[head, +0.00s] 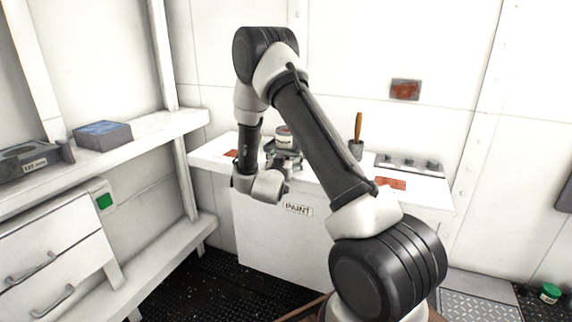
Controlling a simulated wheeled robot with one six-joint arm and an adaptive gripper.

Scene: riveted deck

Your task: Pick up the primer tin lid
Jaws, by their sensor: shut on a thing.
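My gripper (284,157) is over the white cabinet marked PAINT, near its left part. It is small in this view and partly hidden by my own wrist. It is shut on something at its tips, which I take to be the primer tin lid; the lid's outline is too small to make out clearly. A small round tin (284,137) with a dark band and a pale label shows right at the gripper, just above and behind the fingers. I cannot tell whether the fingers touch the tin.
The white cabinet (262,232) also bears a pot with an orange-handled brush (357,135), a tray of several small items (408,165) and a red patch (391,183). A green-lidded tin (549,292) stands on the floor.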

